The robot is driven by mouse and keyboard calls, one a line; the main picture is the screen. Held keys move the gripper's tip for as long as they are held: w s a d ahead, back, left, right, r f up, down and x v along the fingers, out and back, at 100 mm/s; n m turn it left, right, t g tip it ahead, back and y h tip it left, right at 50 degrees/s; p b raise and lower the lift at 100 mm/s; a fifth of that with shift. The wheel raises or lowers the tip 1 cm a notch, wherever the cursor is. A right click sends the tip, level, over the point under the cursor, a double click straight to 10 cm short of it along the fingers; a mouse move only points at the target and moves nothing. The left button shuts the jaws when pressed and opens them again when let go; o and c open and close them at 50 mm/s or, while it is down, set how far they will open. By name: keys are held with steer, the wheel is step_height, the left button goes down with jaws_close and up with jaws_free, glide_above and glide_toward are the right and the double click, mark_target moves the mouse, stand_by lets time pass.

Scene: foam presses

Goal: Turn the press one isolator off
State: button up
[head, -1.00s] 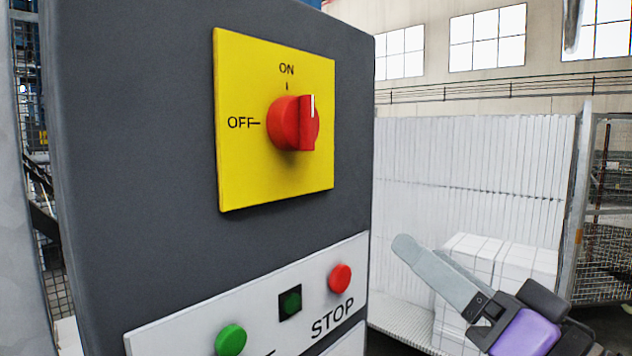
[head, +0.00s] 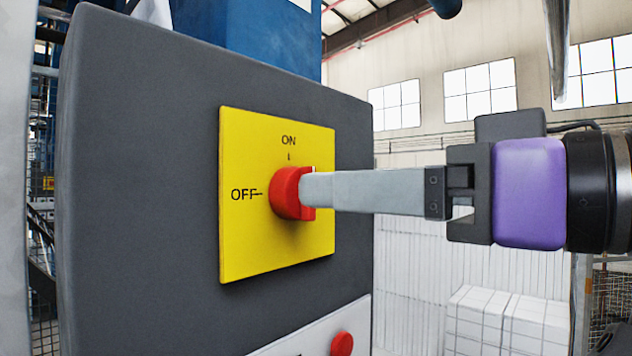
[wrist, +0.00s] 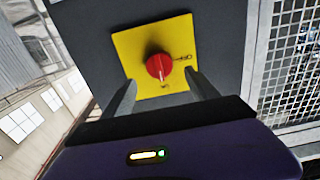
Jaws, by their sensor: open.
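The red isolator knob (head: 287,192) sits on a yellow plate (head: 245,245) marked ON at the top and OFF at the left. In the wrist view the red knob (wrist: 158,66) shows its white line pointing toward the ON mark. My gripper (head: 306,190) is level with the knob, with one finger hiding the knob's right part in the head view. In the wrist view my gripper (wrist: 160,77) is open, one finger on each side of the knob. I see no contact, and cannot tell how deep the fingertips reach around it.
The plate is on a dark grey cabinet (head: 140,170). A red STOP button (head: 342,343) sits below on a pale panel. White stacked blocks (head: 500,320) stand at the right. Mesh fencing (wrist: 297,60) shows at the right of the wrist view.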

steer(key=p+x, duration=0.1)
steer(key=x, duration=0.4)
steer(key=shift+w+a, duration=0.2)
steer(key=shift+a, duration=0.05)
steer(key=shift+c, duration=0.3)
steer(key=c, duration=1.3)
